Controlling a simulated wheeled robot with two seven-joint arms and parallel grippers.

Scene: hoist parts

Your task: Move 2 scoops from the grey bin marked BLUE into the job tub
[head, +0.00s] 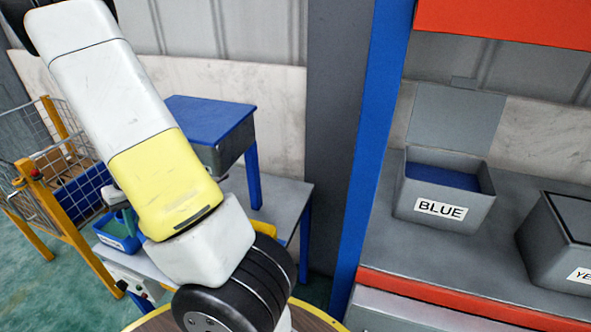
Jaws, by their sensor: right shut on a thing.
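The grey bin marked BLUE (449,208) stands on the shelf at right, its lid raised at the back and blue contents (443,178) inside. A small blue tub (119,241) sits on the grey bench at left, partly behind my arm; no job label on it is readable. My right gripper (114,199) shows only as a small grey part at the arm's left edge, above this tub. It is shut on a small grey-green thing (127,221), perhaps a scoop; the arm hides much of it, and whether it touches the tub is unclear. My left gripper is not in view.
A second grey bin (560,240), its label cut off at "YE", stands right of the BLUE bin. A blue upright post (372,130) separates shelf and bench (288,200). A blue-topped stand (212,118) is behind my arm. A wire cage trolley (45,165) stands far left.

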